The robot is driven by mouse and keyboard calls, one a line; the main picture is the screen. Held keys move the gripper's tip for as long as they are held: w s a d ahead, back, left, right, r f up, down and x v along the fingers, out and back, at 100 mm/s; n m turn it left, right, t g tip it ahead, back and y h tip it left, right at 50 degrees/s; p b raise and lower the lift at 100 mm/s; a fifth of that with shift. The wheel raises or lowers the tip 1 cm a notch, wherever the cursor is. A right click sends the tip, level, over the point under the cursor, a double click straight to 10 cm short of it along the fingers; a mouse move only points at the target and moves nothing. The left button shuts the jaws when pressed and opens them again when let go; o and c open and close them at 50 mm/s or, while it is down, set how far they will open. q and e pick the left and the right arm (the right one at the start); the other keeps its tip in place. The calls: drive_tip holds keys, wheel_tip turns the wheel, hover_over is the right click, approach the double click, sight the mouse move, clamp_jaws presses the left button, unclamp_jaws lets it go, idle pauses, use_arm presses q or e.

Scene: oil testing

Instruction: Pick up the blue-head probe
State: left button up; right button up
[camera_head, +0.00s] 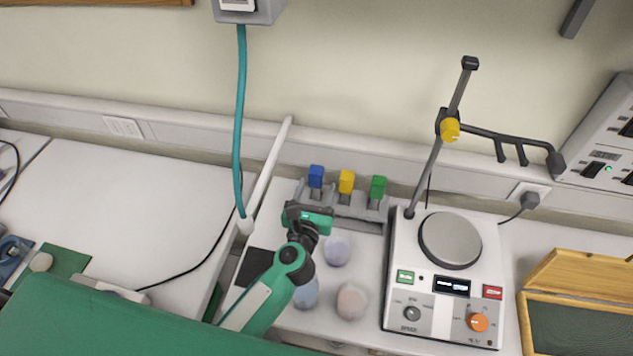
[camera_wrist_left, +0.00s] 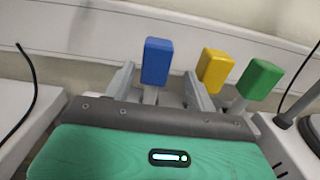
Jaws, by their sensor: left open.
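The blue-head probe (camera_head: 316,176) stands upright at the left end of a grey rack (camera_head: 359,211), beside a yellow-head probe (camera_head: 346,181) and a green-head probe (camera_head: 378,187). In the left wrist view the blue head (camera_wrist_left: 157,61) is near the middle, with the yellow head (camera_wrist_left: 215,70) and green head (camera_wrist_left: 259,79) to its right. My left gripper (camera_head: 309,208) is open and empty, just in front of the blue-head probe. Its body hides the probe's lower part in the head view. I cannot tell whether the fingers straddle the stem. My right gripper is not in view.
A hotplate stirrer (camera_head: 446,280) with a stand and clamp arm is right of the rack. Several round flasks (camera_head: 337,250) stand below the rack near my arm. A teal hose (camera_head: 240,110) hangs at the left. A wooden box (camera_head: 580,270) lies far right.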

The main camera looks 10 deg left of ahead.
sight(318, 172)
use_arm(q)
drive_tip(key=shift+w+a, duration=0.15)
drive_tip(key=shift+w, duration=1.25)
drive_tip(key=shift+w+a, duration=0.15)
drive_tip(key=shift+w, duration=1.25)
drive_tip(key=shift+r, duration=0.1)
drive_tip(key=c, duration=1.1)
